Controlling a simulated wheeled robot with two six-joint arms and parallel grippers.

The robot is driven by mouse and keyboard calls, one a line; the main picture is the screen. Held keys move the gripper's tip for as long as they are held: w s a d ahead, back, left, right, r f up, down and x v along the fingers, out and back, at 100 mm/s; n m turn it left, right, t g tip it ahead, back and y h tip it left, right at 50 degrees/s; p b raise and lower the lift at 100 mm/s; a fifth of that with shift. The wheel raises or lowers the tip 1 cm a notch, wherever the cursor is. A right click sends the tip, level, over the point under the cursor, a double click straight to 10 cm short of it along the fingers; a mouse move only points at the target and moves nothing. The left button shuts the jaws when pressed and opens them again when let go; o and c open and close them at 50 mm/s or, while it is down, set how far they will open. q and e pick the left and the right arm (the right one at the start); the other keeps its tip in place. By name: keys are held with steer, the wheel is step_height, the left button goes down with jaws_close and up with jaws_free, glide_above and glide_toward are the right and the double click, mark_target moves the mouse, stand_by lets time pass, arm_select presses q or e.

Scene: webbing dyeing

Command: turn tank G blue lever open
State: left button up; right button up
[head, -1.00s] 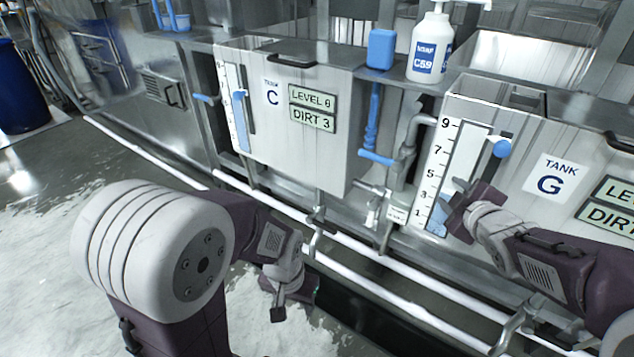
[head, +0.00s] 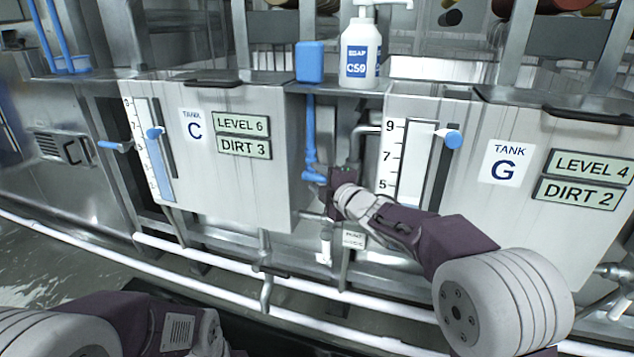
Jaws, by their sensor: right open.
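Tank G (head: 525,205) stands at the right with its white label and a level gauge. Its blue lever (head: 313,177) sits low in the gap left of the gauge, next to tank C, and points left. My right gripper (head: 332,184) is open at the right end of the lever and partly covers it; I cannot tell whether it touches.
Tank C (head: 240,190) stands to the left, with its own blue lever (head: 115,146). A soap bottle (head: 359,55) and a blue box (head: 310,62) are on the ledge above. White pipes (head: 200,262) run low along the front.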

steer(key=shift+w+a, duration=0.15)
steer(key=shift+w, duration=0.1)
jaws_close()
steer(key=shift+f, duration=0.1)
stand_by(1.2)
